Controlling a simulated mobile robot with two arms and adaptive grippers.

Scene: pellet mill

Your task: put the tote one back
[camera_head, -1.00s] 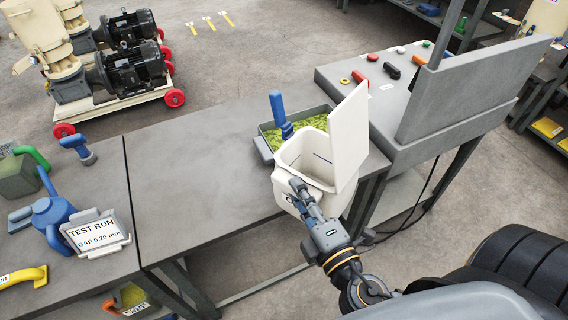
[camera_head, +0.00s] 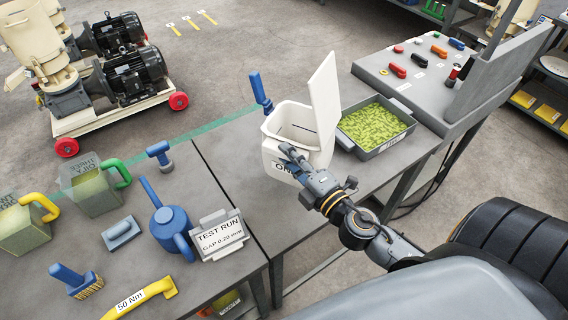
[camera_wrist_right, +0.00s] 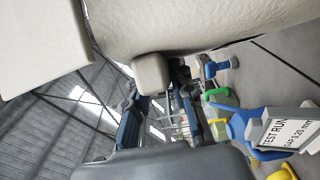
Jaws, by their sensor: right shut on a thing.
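The tote one is a white bin (camera_head: 283,158) with its lid (camera_head: 325,95) standing open; part of its lettering, "ON", shows on the front. It is over the middle table, left of a tray of green pellets. My right gripper (camera_head: 291,158) is shut on the front of the tote. In the right wrist view the fingers (camera_wrist_right: 152,98) close around a small cream block (camera_wrist_right: 151,74) under the pale tote wall (camera_wrist_right: 200,22). I cannot tell whether its base touches the table. My left gripper is not in view.
The grey pellet tray (camera_head: 378,128) sits close right of the tote. A blue-handled tool (camera_head: 260,92) stands behind it. A test-run sign (camera_head: 219,236), blue can (camera_head: 172,232) and jugs crowd the left table. The middle tabletop's left part is clear.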

